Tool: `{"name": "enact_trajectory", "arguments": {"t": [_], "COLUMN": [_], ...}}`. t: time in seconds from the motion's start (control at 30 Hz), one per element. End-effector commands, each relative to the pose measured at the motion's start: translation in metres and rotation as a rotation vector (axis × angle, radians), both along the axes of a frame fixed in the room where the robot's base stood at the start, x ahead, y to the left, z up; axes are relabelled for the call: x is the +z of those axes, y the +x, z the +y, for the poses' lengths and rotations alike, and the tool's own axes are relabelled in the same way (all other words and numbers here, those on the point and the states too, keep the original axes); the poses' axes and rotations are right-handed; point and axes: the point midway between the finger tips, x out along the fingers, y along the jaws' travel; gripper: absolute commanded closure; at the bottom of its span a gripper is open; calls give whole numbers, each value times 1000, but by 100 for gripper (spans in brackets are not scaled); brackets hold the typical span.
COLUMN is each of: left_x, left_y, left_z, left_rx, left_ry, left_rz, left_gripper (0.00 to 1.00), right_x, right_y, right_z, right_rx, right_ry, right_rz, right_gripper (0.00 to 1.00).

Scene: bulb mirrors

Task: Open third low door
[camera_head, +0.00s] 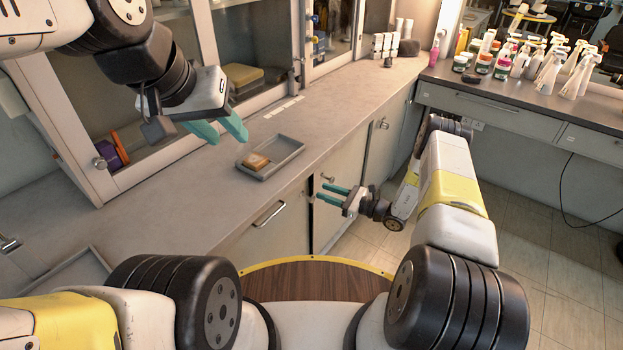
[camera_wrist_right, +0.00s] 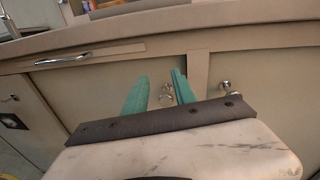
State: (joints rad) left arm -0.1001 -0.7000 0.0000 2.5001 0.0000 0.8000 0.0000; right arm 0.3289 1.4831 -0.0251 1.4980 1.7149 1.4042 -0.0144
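The low doors run under the grey counter. In the head view, one low door (camera_head: 345,165) has a round knob (camera_head: 327,179) near its top edge, with a dark gap along its left side. Another low door (camera_head: 392,125) farther back has its own knob (camera_head: 383,124). My right gripper (camera_head: 322,193) is open in front of the nearer knob. In the right wrist view, a knob (camera_wrist_right: 166,92) shows between my fingers, apart from them as far as I can tell; another knob (camera_wrist_right: 225,85) is to the right. My left gripper (camera_head: 229,139) is open and empty above the counter.
A grey tray (camera_head: 285,158) with a yellowish bar (camera_head: 255,161) sits on the counter (camera_head: 185,205). A panel with a bar handle (camera_head: 269,214) is left of the nearer door. Bottles (camera_head: 548,72) crowd the back right counter. The tiled floor (camera_head: 535,240) is clear.

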Motion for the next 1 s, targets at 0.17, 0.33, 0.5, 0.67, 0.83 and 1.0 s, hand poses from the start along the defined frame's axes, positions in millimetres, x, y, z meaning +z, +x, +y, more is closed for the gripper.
{"name": "enact_trajectory", "arguments": {"t": [0.17, 0.33, 0.5, 0.67, 0.83, 1.0], "left_x": [0, 0, 0, 0, 0, 0], "left_y": [0, 0, 0, 0, 0, 0], "left_z": [0, 0, 0, 0, 0, 0], "left_rx": [0, 0, 0, 0, 0, 0], "left_ry": [0, 0, 0, 0, 0, 0], "left_rz": [0, 0, 0, 0, 0, 0], "left_gripper": [64, 64, 64, 64, 64, 64], "right_x": [-51, -62, -62, -62, -62, -62], "right_y": [-8, -5, 9, 24, 33, 36], "right_z": [-7, -2, 20, 41, 53, 55], "right_rx": [-110, -137, -134, -133, -135, -137], "right_ry": [62, 77, 77, 77, 76, 76], "right_rz": [61, 72, 72, 72, 74, 74], "right_gripper": [68, 68, 68, 68, 68, 68]}}
